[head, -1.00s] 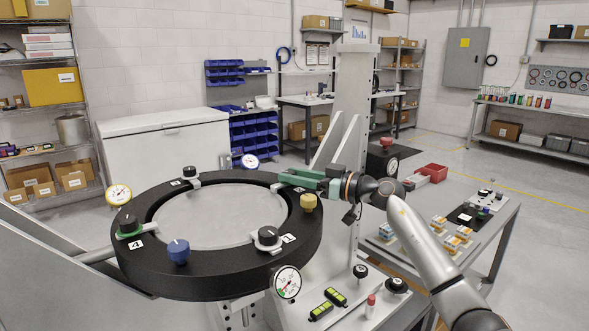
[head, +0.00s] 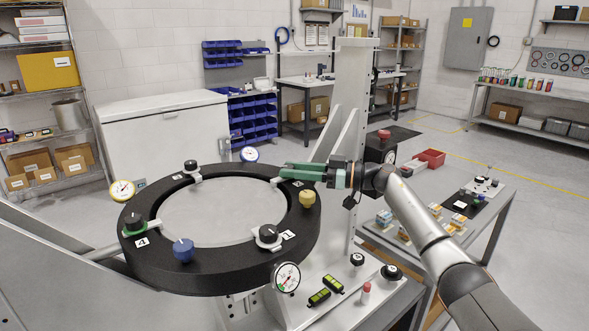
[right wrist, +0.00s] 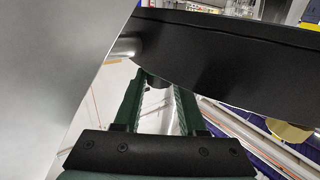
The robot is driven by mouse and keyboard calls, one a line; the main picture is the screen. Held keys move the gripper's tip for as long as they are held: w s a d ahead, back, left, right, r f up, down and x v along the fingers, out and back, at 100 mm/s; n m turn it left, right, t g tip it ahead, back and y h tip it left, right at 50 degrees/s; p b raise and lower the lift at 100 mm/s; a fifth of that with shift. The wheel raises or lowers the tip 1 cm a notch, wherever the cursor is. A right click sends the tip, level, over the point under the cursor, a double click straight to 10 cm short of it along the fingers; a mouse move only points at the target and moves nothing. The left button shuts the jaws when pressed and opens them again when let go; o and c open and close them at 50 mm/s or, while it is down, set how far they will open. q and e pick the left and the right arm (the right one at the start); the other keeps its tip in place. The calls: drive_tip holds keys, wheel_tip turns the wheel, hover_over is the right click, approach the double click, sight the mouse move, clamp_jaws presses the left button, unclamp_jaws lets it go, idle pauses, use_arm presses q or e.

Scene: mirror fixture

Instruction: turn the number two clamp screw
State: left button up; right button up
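The black ring fixture (head: 215,278) carries several clamps with knobs and number labels around its rim. My right gripper (head: 283,170), with green fingers, reaches in from the right over the ring's back right rim. A silver clamp part (head: 279,185) and a small label (head: 298,183) show just below the fingers; its number is too small to read. The clamp's knob there is mostly hidden by the fingers. In the right wrist view, the fingers (right wrist: 160,90) stand apart, with a dark round knob (right wrist: 158,82) between or just beyond their tips; contact is unclear. My left gripper is not in view.
Blue (head: 183,250) and yellow (head: 307,199) knobs stand on the ring. Dial gauges (head: 287,277) sit around its edge. A grey upright (head: 348,100) rises behind my right gripper. A table (head: 480,235) with small boxes stands to the right.

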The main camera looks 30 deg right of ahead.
drive_tip(key=o, duration=0.4)
drive_tip(key=shift+d, duration=0.1)
drive_tip(key=shift+b+v, duration=1.55)
drive_tip(key=shift+v, duration=4.65)
